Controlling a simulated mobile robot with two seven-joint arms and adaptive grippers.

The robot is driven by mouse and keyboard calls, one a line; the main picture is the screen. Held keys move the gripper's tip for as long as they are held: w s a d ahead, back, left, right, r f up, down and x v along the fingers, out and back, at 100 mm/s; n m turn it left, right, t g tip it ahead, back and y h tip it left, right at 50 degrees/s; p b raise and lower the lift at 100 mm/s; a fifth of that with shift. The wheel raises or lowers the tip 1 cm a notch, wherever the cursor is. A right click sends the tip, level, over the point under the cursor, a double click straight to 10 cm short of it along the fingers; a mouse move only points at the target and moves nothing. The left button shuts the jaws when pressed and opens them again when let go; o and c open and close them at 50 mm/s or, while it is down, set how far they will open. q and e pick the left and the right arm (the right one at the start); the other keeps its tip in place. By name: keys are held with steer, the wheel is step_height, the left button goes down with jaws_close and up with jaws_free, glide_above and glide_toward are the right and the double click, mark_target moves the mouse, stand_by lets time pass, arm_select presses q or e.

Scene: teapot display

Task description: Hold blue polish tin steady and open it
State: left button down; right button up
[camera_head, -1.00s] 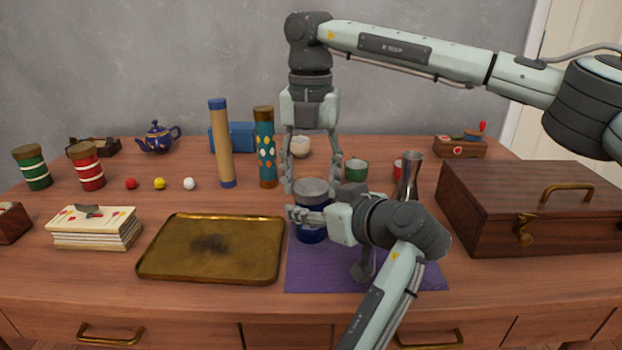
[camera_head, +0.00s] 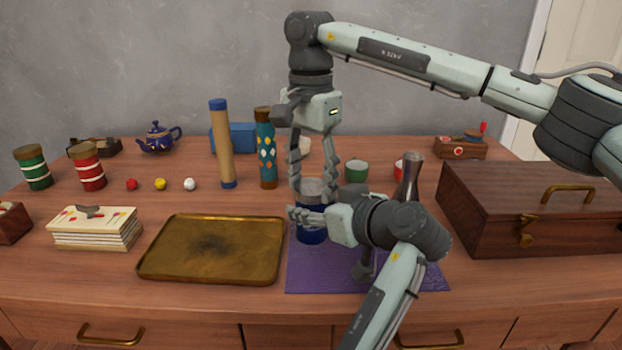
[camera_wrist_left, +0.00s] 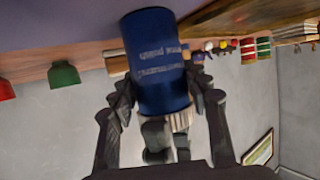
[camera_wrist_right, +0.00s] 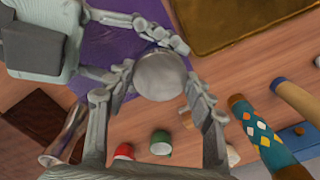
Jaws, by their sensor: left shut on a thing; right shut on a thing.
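The blue polish tin (camera_head: 312,235) stands upright on the purple mat (camera_head: 305,275) and has a grey metal lid (camera_head: 313,185). My left gripper (camera_head: 308,216) is shut around the tin's blue body from the side. The left wrist view shows the tin (camera_wrist_left: 155,65) between its fingers, its lettering upside down. My right gripper (camera_head: 313,192) points down from above and is shut on the lid, one finger on each side. The right wrist view shows the round lid (camera_wrist_right: 160,75) from above. The lid looks seated on the tin; any gap between them is hidden.
A brass tray (camera_head: 210,250) lies left of the mat. A wooden chest (camera_head: 530,210) stands to the right. Close behind the tin are a metal vase (camera_head: 410,178), a green cup (camera_head: 356,170), a patterned tube (camera_head: 266,150) and a tan tube (camera_head: 222,145).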

mark_target(311, 186)
steer(key=shift+n, duration=0.9)
steer(key=shift+r, duration=0.2)
steer(key=shift+r, duration=0.9)
steer(key=shift+r, duration=0.1)
steer(key=shift+r, duration=1.95)
arm_select(q)
steer(key=c, duration=0.7)
jaws_free()
steer(key=shift+s, duration=0.1)
